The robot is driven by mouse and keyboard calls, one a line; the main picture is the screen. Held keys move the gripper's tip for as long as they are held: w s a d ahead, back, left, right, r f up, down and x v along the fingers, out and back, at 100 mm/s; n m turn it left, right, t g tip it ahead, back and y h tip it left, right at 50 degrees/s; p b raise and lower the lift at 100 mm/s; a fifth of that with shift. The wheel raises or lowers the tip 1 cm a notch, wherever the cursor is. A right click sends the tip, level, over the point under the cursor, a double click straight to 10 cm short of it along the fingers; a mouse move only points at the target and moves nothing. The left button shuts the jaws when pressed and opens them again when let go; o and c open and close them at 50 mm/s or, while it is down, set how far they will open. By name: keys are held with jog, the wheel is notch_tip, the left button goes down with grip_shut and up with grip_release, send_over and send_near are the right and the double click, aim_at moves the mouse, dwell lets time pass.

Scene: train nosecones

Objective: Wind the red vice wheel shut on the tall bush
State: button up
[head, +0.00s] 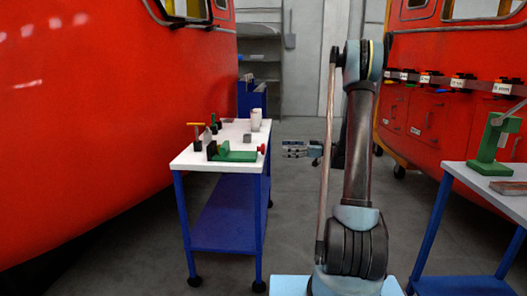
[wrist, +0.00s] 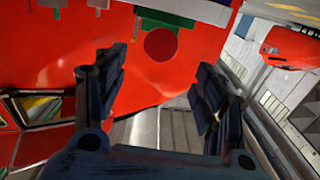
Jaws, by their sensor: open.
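A green vice (head: 237,156) lies along the front of the white-topped table, with its red wheel (head: 262,149) at the right end. The wheel shows in the wrist view as a red disc (wrist: 161,44), beyond and between my fingertips. My gripper (head: 291,149) is to the right of the wheel, pointing at it across a gap. It is open and empty, its two dark fingers spread apart in the wrist view (wrist: 162,78). Pale cylinders (head: 256,119) stand at the back of the table. I cannot tell which thing is the tall bush, or whether it is between the jaws.
The white table (head: 190,160) also carries a small grey block (head: 247,137) and an orange-handled tool (head: 196,125). A second table (head: 495,185) with a green press (head: 494,138) stands right. Red train fronts flank both sides.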

aim_at(263, 148)
jog(key=a, duration=1.1)
jog(key=shift+w+a, duration=0.1)
jog(key=shift+w, duration=0.1)
jog(key=c, duration=1)
